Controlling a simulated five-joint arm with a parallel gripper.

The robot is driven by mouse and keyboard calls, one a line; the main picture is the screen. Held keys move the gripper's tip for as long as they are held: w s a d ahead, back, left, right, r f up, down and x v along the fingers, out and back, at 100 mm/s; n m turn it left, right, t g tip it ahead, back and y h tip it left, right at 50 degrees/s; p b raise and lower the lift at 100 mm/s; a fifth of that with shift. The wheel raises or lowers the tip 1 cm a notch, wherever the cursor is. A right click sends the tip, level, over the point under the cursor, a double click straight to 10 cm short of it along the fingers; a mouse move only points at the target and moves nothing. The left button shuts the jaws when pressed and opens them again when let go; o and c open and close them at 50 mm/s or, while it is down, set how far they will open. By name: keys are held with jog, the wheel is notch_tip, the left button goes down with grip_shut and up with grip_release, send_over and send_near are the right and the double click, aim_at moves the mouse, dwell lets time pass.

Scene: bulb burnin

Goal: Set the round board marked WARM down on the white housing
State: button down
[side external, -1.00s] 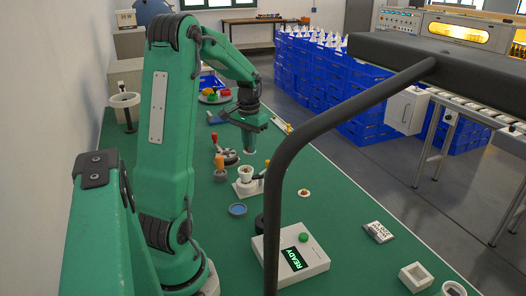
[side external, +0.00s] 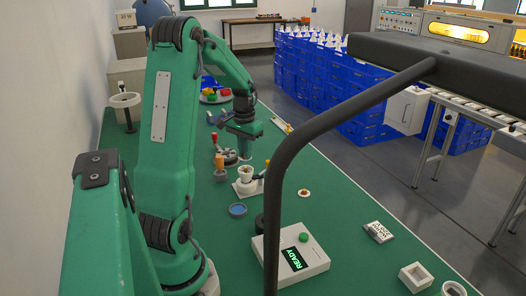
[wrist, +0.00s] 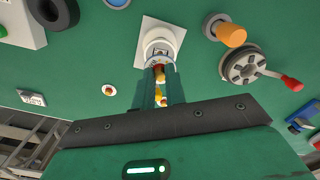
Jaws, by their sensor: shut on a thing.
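The white housing (wrist: 158,32) stands on a white square base on the green bench, and it also shows in the side view (side external: 247,187). My gripper (wrist: 160,84) points down at it, its fingertips close to the housing's rim. The fingers are shut on a small piece with yellow and red parts (wrist: 159,72), apparently the round board. It is mostly hidden between the fingers, and no WARM lettering is readable. I cannot tell whether it touches the housing. Another small round piece with an orange centre (wrist: 108,90) lies on the bench, also in the side view (side external: 304,193).
A red-handled clamp or fixture (wrist: 243,66) and an orange-topped peg (wrist: 231,34) stand close to the housing. A blue round dish (side external: 237,210) and a READY box (side external: 305,262) lie nearer the camera.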

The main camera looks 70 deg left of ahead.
aim_at(246, 167)
jog(key=shift+f, duration=1.7)
jog(key=shift+f, duration=0.85)
dwell(0.9)
jog(key=c, duration=1.4)
grip_release()
jog(key=shift+o, duration=0.2)
jog(key=shift+r, duration=0.1)
jog(key=shift+r, duration=3.85)
